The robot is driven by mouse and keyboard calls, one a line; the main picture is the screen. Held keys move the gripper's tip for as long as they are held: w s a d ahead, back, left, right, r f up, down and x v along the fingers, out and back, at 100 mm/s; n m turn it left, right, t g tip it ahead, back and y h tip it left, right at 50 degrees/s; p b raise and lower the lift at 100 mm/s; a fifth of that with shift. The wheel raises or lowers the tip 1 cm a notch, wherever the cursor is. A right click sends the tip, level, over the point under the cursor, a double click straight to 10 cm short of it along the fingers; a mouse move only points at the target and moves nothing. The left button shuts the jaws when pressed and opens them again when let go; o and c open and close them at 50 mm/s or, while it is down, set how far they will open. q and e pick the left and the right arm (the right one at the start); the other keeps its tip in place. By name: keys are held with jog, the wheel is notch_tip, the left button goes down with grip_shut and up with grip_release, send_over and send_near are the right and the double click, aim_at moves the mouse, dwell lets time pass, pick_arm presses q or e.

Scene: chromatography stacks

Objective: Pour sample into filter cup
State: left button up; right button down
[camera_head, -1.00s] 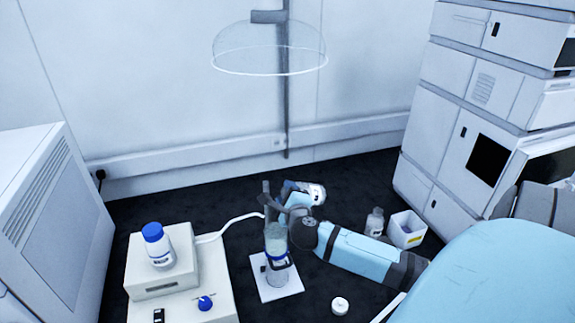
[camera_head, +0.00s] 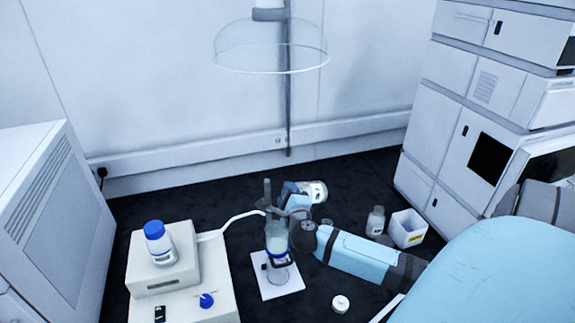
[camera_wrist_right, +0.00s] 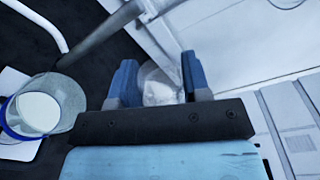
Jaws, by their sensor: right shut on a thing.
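The filter cup (camera_head: 277,236), a clear funnel-like vessel with a blue band, stands over a clear flask (camera_head: 280,275) on a white stand base (camera_head: 291,288). It also shows at the left of the right wrist view (camera_wrist_right: 52,104), with a whitish disc or liquid inside. My right gripper (camera_head: 300,192) is shut on the sample bottle (camera_head: 318,192), a clear bottle with a pale label, held tilted behind and to the right of the cup. In the wrist view the bottle (camera_wrist_right: 160,86) sits between the blue fingers. Its mouth is hidden. My left gripper is not in view.
A white pump box (camera_head: 218,287) with a white-and-blue bottle (camera_head: 159,243) stands left, joined by a white hose (camera_head: 236,219). A grey rod (camera_head: 267,190) rises by the cup. A small bottle (camera_head: 375,221), white bin (camera_head: 408,228) and loose cap (camera_head: 340,304) lie right.

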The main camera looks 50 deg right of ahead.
jog(key=shift+a+f+n, duration=0.15)
jog(key=shift+f+n, duration=0.25)
jog(key=shift+n, duration=0.1)
jog(key=shift+a+f+n, duration=0.15)
jog(key=shift+f+n, duration=0.35)
jog(key=shift+f, duration=0.1)
dwell(0.3)
jog(key=shift+w+a+f+n+t, duration=0.1)
jog(key=shift+f+n+t, duration=0.3)
jog(key=shift+f+n, duration=0.2)
jog(key=shift+a+f+n+h, duration=0.2)
jog(key=shift+f+n+h, duration=0.1)
jog(key=shift+f+n, duration=0.15)
